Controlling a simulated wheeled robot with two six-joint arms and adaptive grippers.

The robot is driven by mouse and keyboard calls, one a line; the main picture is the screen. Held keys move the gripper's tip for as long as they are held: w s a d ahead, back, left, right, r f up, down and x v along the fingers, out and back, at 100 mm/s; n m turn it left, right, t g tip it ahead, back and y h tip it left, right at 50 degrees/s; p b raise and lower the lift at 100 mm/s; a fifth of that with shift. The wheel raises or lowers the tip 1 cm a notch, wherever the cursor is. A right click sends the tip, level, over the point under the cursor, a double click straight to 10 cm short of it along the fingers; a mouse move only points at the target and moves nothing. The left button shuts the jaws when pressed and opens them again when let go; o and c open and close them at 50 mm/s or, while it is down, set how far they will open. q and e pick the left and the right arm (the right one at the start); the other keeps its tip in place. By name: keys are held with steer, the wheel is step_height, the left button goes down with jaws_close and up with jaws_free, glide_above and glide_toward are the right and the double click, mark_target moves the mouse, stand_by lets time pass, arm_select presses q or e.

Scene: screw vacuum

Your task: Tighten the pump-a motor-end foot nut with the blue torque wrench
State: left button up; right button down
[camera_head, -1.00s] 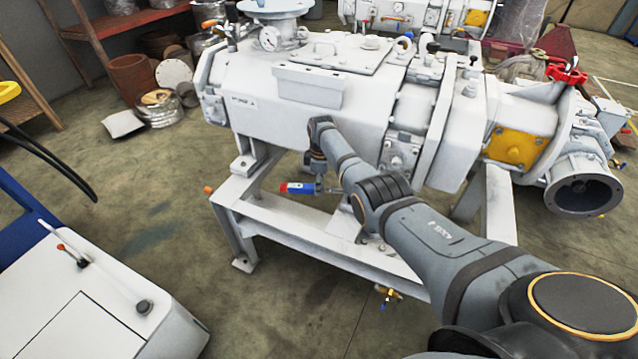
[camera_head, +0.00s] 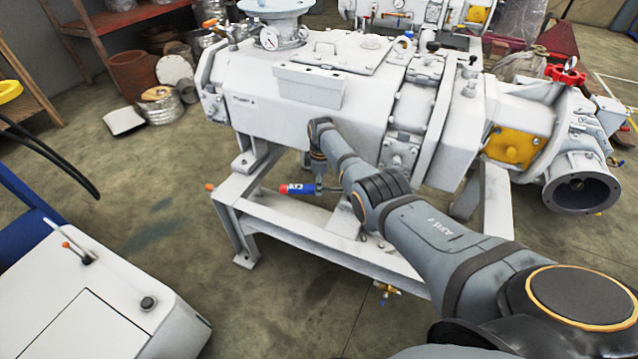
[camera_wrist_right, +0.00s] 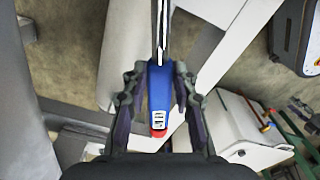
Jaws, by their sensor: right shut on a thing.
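The blue torque wrench (camera_head: 298,188) with a red end shows in the head view below the pump body, over the white frame. In the right wrist view the wrench (camera_wrist_right: 159,92) lies between the fingers of my right gripper (camera_wrist_right: 158,85), which is shut on its handle; its metal shaft runs toward the top of the picture. In the head view my right gripper (camera_head: 319,180) is small and partly hidden by my arm. The large white pump (camera_head: 300,115) stands on the frame. I cannot make out the foot nut or the wrench head's contact with it. My left gripper is not in view.
The white support frame (camera_head: 300,222) has legs and rails close around the wrench. A white cabinet (camera_head: 110,300) stands at the lower left. A brass valve (camera_head: 387,289) hangs below the frame. Open floor lies left of the frame.

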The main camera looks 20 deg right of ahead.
steer(key=shift+s+f, duration=0.15)
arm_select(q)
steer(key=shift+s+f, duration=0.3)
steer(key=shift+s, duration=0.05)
arm_select(e)
step_height(320, 180, up, 6)
steer(key=p, duration=0.5)
steer(key=shift+f, duration=0.25)
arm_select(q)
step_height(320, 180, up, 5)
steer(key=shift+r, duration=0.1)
arm_select(e)
steer(key=shift+f, duration=0.1)
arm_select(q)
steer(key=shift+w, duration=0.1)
